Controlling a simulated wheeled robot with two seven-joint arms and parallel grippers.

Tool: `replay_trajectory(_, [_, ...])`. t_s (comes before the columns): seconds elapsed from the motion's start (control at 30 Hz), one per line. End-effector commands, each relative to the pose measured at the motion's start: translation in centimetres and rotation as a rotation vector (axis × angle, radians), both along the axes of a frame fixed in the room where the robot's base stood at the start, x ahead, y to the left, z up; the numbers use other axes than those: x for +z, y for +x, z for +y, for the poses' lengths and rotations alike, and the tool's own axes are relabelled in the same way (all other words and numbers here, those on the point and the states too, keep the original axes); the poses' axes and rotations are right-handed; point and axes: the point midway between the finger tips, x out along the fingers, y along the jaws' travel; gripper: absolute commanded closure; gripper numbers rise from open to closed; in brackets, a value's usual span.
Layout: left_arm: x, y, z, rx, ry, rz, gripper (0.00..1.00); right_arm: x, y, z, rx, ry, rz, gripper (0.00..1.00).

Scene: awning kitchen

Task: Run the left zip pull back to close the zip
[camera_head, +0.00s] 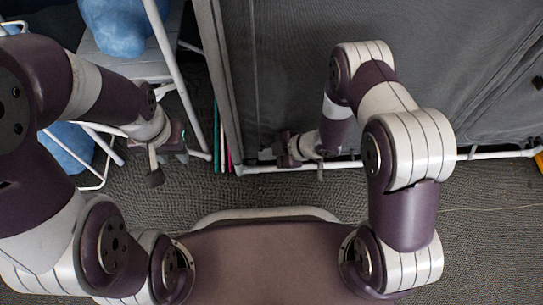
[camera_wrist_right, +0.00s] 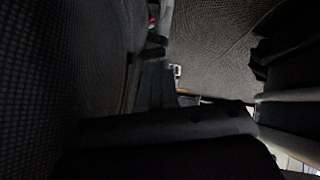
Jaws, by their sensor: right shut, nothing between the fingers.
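The grey fabric unit (camera_head: 270,75) fills the upper middle and right of the head view. Its left edge runs down beside the coloured poles. I cannot make out the left zip pull or the zip's state. My right gripper (camera_head: 283,150) is shut and empty, low in front of the unit near its bottom left corner. In the dark right wrist view, a small pale fitting (camera_wrist_right: 177,70) shows near the middle; I cannot tell what it is. My left gripper (camera_head: 170,158) is left of the unit, near a white frame, apart from the fabric; its jaw opening is unclear.
A white-framed rack (camera_head: 165,40) with blue bundles (camera_head: 118,30) stands at the left. Thin coloured poles (camera_head: 222,140) stand between it and the unit. A white bottom rail (camera_head: 480,155) runs along the unit. Grey carpet (camera_head: 300,188) is clear in front.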

Motion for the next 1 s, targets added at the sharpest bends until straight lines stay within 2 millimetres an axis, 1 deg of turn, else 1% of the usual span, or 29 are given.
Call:
replay_trajectory(0.03, [-0.4, 0.0, 0.0, 0.0, 0.0, 0.0, 0.63, -0.5, 0.1, 0.0, 0.001, 0.0, -0.001, 1.0])
replay_trajectory(0.37, [-0.4, 0.0, 0.0, 0.0, 0.0, -0.001, 0.63, -0.4, 0.2, 0.0, 0.0, 0.0, 0.0, 1.0])
replay_trajectory(0.43, [-0.5, 0.0, 0.0, 0.0, 0.0, -0.001, 0.63, -0.6, 0.2, 0.0, 0.0, 0.0, 0.0, 1.0])
replay_trajectory(0.47, [-0.6, 0.0, 0.0, 0.0, 0.0, -0.001, 0.63, -0.9, 0.2, 0.0, 0.0, 0.0, 0.001, 1.0])
replay_trajectory(0.6, [-1.3, 0.0, 0.0, 0.0, 0.0, 0.0, 0.63, -3.6, 0.1, 0.0, -0.001, 0.0, 0.002, 1.0])
replay_trajectory(0.7, [-1.6, 0.0, 0.0, 0.0, 0.0, 0.0, 0.63, -5.0, 0.2, 0.0, 0.0, 0.0, 0.0, 1.0])
replay_trajectory(0.8, [-1.7, 0.0, 0.0, 0.0, 0.0, 0.0, 0.63, -5.6, 0.2, 0.0, 0.0, -0.001, 0.0, 1.0])
replay_trajectory(1.0, [-1.7, 0.0, 0.0, 0.0, 0.0, 0.0, 0.63, -5.7, 0.2, -0.1, -0.002, -0.005, 0.001, 1.0])
